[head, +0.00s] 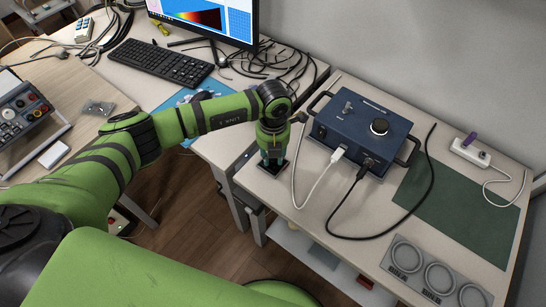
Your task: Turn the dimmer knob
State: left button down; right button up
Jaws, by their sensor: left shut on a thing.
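My left gripper (272,157) points down at the near left part of the right-hand table. It is shut on the dimmer knob, which the fingers mostly hide. A small dark square base (283,172) shows beneath the fingertips, flat on the table near its left edge. A blue box (345,128) with a round black knob with a pale top (380,126) stands to the right, apart from the gripper. My right gripper is not in view.
A white cable (316,187) and a black cable (348,205) run from the blue box close to the gripper. A green mat (465,212), a power strip (470,152) and a grey tray with rings (440,268) lie to the right. A monitor (215,18) and keyboard (160,63) stand behind.

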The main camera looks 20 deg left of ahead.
pick_arm(q)
jog(key=shift+m+b, duration=0.35)
jog(key=shift+m, duration=0.25)
jog(key=c, duration=1)
grip_release()
jog(key=shift+o, duration=0.2)
notch_tip(320, 180, up, 12)
dwell(1.2)
